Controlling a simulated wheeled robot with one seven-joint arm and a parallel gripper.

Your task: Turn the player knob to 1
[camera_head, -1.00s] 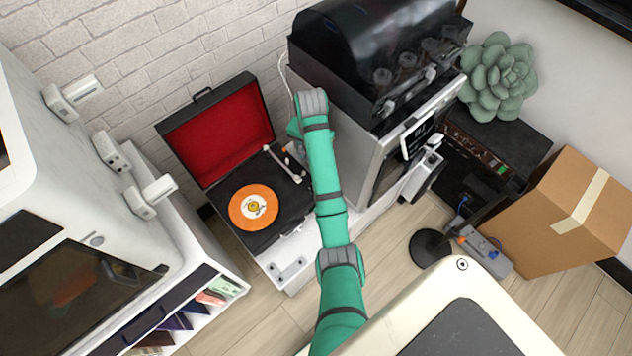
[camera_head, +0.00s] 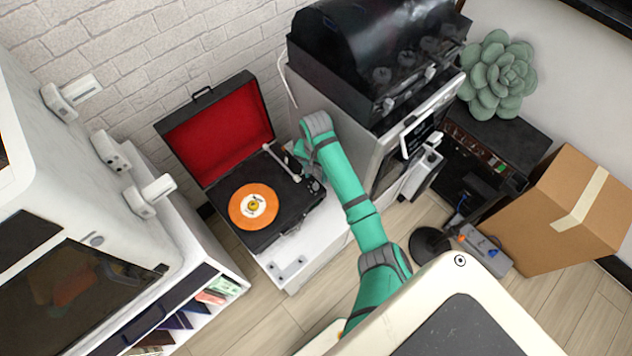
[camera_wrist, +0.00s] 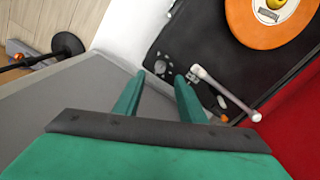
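The record player (camera_head: 262,238) stands open on a white surface, with its red-lined lid raised and an orange record (camera_head: 254,206) on the platter. It also shows in the wrist view (camera_wrist: 205,35). A small round grey knob (camera_wrist: 160,67) is on the player's black deck, near the edge and beside the tonearm (camera_wrist: 222,92); its number marks are too small to read. My gripper (camera_wrist: 158,75) is open, with two green fingers apart. In the wrist view the knob appears between the fingertips; I cannot tell whether they touch it. In the head view my wrist hides the fingertips.
A grey box-shaped machine (camera_head: 352,150) with a dark-hooded unit on top stands close to the right of my arm. The raised red lid (camera_head: 222,130) is behind the deck. A white machine (camera_head: 100,215) stands at left, a cardboard box (camera_head: 560,215) at right.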

